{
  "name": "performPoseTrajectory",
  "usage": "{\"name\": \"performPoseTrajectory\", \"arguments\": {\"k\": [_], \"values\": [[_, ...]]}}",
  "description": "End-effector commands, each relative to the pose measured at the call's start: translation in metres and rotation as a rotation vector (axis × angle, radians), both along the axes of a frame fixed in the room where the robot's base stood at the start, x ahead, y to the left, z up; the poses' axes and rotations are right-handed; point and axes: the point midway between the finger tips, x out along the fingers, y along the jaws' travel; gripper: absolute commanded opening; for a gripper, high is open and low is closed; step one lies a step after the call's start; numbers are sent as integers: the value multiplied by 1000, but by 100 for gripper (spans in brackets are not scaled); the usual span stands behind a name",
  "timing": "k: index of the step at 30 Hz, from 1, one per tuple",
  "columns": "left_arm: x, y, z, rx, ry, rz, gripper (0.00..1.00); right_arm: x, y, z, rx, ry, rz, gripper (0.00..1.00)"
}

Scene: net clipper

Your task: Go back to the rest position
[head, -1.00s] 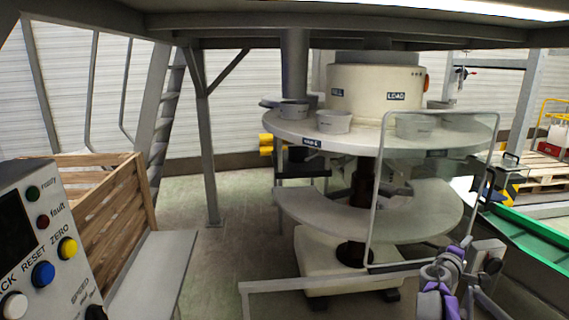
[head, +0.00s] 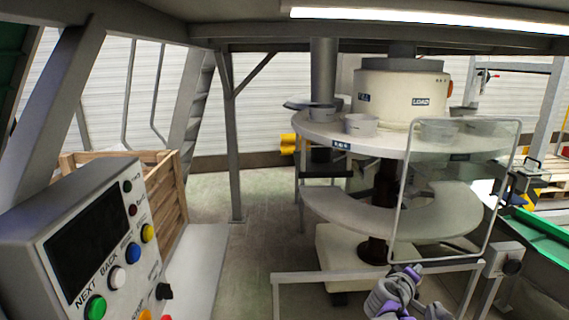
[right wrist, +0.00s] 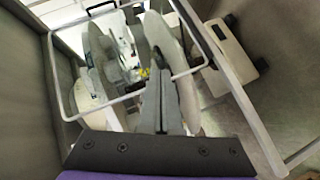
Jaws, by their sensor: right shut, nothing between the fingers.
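My right gripper (head: 410,271), grey and purple, shows at the bottom right of the head view, in front of the clear guard panel of the round machine. In the right wrist view its two fingers (right wrist: 163,80) are pressed together with nothing between them. The guard's thin metal frame and pale curved machine parts show beyond the fingers there. My left gripper is in neither current view.
A control panel (head: 100,245) with coloured buttons stands at the left, before a wooden crate (head: 167,185). The round machine (head: 400,140) carries several grey bowls. A framed guard (head: 397,205) and low rail (head: 345,275) stand close to my right gripper. Open floor (head: 250,225) lies in the middle.

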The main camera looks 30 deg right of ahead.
Motion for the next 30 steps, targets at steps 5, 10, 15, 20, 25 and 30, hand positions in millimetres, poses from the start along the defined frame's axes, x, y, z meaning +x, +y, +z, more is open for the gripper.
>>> {"name": "performPoseTrajectory", "arguments": {"k": [5, 10, 15, 20, 25, 30], "values": [[4, 0, 28, 0, -9, 0, 50, 26, 135, -18, 293, -110, 107, 0], [8, 0, 49, 0, -18, 0, 50, 20, 263, -44, 603, -143, 209, 0], [13, 0, 69, 0, -27, 0, 50, -7, 375, -63, 894, -115, 310, 0], [16, 0, 81, 0, -33, 0, 50, -33, 441, -73, 1077, -70, 374, 0], [17, 0, 84, 0, -35, 0, 50, -45, 465, -77, 1147, -49, 396, 0], [17, 0, 83, 0, -35, 0, 50, -45, 465, -78, 1150, -48, 395, 0]]}}
